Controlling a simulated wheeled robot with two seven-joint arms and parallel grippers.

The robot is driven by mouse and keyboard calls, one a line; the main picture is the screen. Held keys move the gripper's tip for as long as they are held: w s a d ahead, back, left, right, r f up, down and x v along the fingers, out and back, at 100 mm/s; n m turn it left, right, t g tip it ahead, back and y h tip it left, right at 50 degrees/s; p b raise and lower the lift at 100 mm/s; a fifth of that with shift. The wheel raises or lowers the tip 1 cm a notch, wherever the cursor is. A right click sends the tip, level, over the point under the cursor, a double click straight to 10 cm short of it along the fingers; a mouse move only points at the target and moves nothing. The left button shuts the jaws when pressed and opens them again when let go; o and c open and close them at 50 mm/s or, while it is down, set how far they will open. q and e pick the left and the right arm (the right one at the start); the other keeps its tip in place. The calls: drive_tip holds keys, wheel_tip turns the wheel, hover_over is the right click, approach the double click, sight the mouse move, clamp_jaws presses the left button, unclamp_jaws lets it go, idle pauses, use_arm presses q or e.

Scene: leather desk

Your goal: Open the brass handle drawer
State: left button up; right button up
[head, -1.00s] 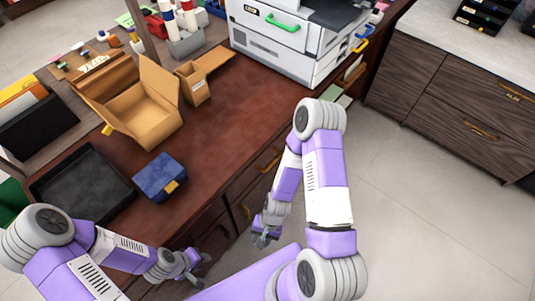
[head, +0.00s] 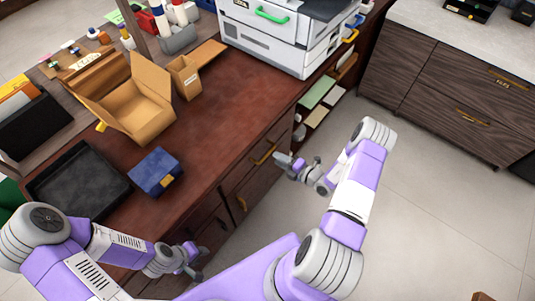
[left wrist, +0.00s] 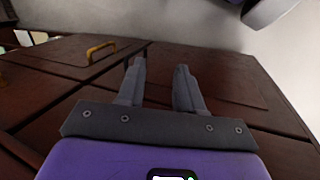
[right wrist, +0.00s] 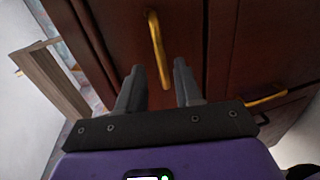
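The reddish-brown desk front has a drawer (head: 282,133) with a brass handle (head: 264,155), and another brass handle (head: 241,203) sits lower left. The drawer fronts look closed. My right gripper (head: 287,164) is open just off the desk front, close to the first handle. In the right wrist view a brass handle (right wrist: 157,50) appears ahead, between the open fingertips, with no contact visible. A second brass handle (right wrist: 265,99) is at right. My left gripper (head: 193,261) is open and empty beside the lower desk front. Its wrist view shows a brass handle (left wrist: 101,51) left of its fingers.
The desktop holds a black tray (head: 60,208), blue box (head: 156,170), open cardboard box (head: 140,105) and white printer (head: 265,35). Open shelves (head: 318,105) adjoin the drawers. A dark wood cabinet (head: 440,90) stands at right, with free floor (head: 430,200) between.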

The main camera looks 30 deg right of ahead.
sight(267, 153)
drive_tip(key=b+x, duration=0.1)
drive_tip(key=x, duration=0.5)
drive_tip(key=shift+w+a, duration=0.2)
drive_tip(key=shift+a, duration=0.05)
clamp_jaws()
